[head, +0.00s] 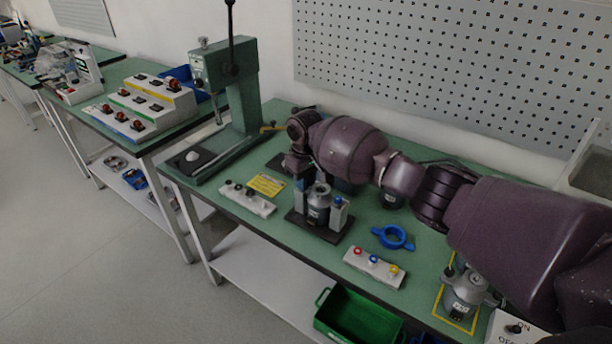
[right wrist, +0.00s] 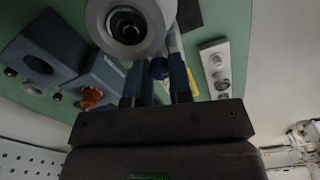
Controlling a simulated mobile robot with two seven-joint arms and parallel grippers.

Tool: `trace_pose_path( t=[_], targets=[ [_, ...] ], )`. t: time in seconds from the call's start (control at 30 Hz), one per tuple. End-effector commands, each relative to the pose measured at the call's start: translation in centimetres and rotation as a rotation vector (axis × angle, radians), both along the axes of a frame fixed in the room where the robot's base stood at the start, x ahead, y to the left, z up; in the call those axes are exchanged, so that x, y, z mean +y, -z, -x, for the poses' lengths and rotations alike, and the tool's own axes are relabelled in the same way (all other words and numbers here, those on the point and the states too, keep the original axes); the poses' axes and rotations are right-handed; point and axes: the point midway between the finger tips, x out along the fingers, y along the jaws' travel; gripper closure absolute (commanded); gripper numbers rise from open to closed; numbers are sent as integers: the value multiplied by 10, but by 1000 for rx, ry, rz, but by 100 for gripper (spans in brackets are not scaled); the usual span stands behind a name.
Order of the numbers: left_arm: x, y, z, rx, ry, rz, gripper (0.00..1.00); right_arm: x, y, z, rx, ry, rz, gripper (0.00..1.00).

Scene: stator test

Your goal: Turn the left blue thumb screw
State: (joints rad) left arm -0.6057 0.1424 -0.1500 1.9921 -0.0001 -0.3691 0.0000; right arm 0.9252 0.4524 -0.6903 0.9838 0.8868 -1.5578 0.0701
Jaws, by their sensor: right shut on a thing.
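A test fixture with a dark base plate (head: 336,234) stands on the green bench. It holds a grey cylindrical motor (head: 318,207), also large in the right wrist view (right wrist: 104,20). A blue thumb screw (head: 338,201) tops the grey post right of the motor. My right gripper (head: 299,181) points down over the left post. In the right wrist view its two fingers stand on either side of the left blue thumb screw (right wrist: 158,69), and it is shut on it. In the head view my gripper hides that screw. My left gripper is not in view.
A white button strip (head: 248,198) and yellow label (head: 267,185) lie left of the fixture. A blue ring (head: 393,237) and colored-button box (head: 375,267) lie right. A green press (head: 238,95) stands at the back left. A green bin (head: 360,318) is below.

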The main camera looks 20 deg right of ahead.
Motion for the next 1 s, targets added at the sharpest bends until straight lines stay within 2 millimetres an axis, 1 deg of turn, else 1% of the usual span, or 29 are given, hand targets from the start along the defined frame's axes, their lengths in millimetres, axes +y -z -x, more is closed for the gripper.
trace_pose_path(
  t=[0.03, 0.37, 0.4, 0.47, 0.5, 0.57, 0.87, 1.0],
  targets=[
    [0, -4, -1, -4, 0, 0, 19, 0, -1, 0, 0, 12, 0, 100],
    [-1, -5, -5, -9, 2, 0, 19, 0, 1, 0, 1, 21, 1, 100],
    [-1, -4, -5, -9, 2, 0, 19, 0, 1, 0, 1, 21, 0, 77],
    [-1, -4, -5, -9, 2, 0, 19, 0, 1, 0, 2, 21, 1, 68],
    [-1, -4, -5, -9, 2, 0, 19, 0, 1, 0, 2, 21, 1, 62],
    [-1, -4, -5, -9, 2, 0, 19, 0, 1, 0, 2, 21, 1, 54],
    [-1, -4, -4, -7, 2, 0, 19, 0, 0, 0, 1, 20, 0, 54],
    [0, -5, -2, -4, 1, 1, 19, 0, -13, 0, 0, 20, 0, 54]
  ],
)
